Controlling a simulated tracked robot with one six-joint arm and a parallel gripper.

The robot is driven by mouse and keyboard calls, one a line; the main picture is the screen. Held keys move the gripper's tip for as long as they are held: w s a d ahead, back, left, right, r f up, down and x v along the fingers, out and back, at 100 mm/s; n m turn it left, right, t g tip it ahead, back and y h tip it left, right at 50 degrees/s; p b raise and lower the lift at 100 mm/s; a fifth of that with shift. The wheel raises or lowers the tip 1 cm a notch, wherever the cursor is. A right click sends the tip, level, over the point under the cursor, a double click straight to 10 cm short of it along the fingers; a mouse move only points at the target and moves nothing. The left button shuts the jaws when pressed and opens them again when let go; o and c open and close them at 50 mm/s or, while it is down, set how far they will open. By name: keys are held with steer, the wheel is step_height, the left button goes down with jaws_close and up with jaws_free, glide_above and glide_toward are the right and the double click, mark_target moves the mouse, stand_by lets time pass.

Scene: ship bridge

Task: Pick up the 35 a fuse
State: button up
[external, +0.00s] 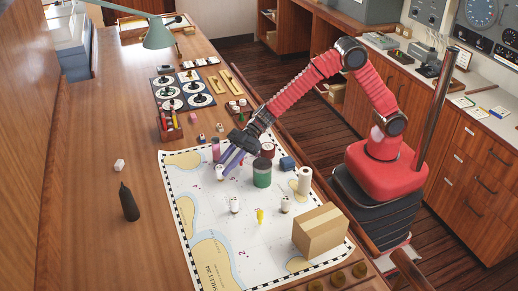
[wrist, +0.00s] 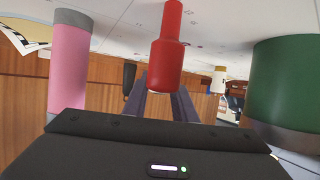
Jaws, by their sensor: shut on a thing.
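My gripper (external: 226,170) reaches down over the left part of the chart. In the wrist view its purple fingers (wrist: 160,105) are shut on a red bottle-shaped piece (wrist: 167,55), narrower toward the top of the picture. No rating can be read on it, so I cannot tell whether it is the 35 A fuse. The fingers hide the piece in the external view. A small white fuse-like piece (external: 220,172) shows beside the fingertips. Similar white pieces stand on the chart (external: 235,205) and farther right (external: 287,205).
A green can (external: 262,174) stands close right of my gripper and a pink cylinder (external: 215,147) close left. A black bottle (external: 129,203) stands left, on mostly clear wood.

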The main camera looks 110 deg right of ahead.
step_height(320, 180, up, 9)
stand_by(0.3)
stand_by(0.7)
